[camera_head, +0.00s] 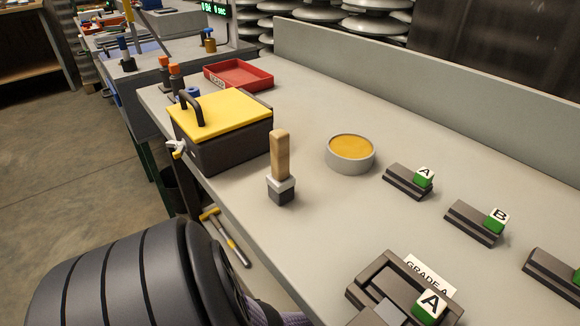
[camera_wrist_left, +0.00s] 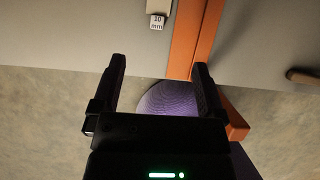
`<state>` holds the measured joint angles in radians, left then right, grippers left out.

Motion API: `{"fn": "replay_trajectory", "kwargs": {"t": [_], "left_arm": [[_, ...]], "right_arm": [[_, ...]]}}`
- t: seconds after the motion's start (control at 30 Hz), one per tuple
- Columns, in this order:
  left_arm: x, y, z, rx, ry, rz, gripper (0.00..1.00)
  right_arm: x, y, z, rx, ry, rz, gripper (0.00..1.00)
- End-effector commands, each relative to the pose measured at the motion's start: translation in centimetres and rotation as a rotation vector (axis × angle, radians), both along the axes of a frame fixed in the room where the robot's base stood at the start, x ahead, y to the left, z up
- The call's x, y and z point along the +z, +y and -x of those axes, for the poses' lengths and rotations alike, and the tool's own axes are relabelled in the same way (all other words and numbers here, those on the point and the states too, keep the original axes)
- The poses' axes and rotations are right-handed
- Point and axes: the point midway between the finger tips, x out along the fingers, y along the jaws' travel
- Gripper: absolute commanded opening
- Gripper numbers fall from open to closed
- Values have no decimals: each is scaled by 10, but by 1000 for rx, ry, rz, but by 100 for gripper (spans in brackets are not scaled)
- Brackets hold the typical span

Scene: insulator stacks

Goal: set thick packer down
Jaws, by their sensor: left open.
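In the left wrist view a small pale block marked "10 mm" (camera_wrist_left: 157,21) rests on a grey surface near its edge, at the top of the picture. It may be the thick packer; I cannot tell its thickness from here. My left gripper (camera_wrist_left: 158,75) is open, with nothing between its fingers. The block lies beyond the fingertips, apart from them. In the head view only a dark, ribbed part of my arm shows at lower left, and neither gripper is seen there. No "10 mm" block can be made out in the head view.
On the grey bench (camera_head: 330,240) stand a yellow-lidded box (camera_head: 222,135), a wooden-handled brush (camera_head: 280,170), a round tin (camera_head: 350,155), a red tray (camera_head: 240,75) and dark holders marked A (camera_head: 408,180) and B (camera_head: 475,221). An orange bar (camera_wrist_left: 194,45) runs beside the block.

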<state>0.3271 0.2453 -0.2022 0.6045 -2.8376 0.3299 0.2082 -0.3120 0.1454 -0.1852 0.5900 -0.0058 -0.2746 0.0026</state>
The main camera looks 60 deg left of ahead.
Motion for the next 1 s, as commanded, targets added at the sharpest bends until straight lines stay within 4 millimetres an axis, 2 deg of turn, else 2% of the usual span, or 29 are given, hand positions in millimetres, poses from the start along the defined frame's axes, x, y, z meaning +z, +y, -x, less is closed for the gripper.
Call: {"fn": "replay_trajectory", "kwargs": {"t": [0.07, 0.13, 0.2, 0.27, 0.37, 0.4, 0.47, 0.5, 0.6, 0.7, 0.73, 0.8, 1.0], "left_arm": [[-7, -8, 12, 74, -2, 68, 93], [-17, -22, 36, 253, -13, 207, 93], [-27, -32, 71, 549, -33, 370, 93], [-34, -35, 102, 838, -49, 472, 93], [-45, -27, 169, 1356, -66, 542, 93], [-49, -24, 200, 1567, -68, 537, 93], [-52, -22, 249, 1864, -66, 498, 93], [-52, -22, 279, 2041, -60, 459, 93], [-48, -30, 340, 2385, -45, 347, 93], [-43, -38, 373, 2577, -32, 270, 93], [-42, -39, 378, 2608, -31, 258, 93], [-41, -41, 383, 2642, -29, 243, 93], [-41, -41, 383, 2643, -29, 246, 93]], "right_arm": [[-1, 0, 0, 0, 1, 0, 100], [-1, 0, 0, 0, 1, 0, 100], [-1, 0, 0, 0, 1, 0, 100], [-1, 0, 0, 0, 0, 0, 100], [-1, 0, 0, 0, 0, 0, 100], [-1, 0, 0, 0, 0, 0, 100], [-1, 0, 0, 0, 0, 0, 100], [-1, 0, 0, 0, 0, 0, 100], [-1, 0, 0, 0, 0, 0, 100], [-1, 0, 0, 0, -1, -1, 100], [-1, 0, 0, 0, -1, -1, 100], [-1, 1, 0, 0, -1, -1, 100], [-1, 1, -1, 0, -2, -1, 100]]}}
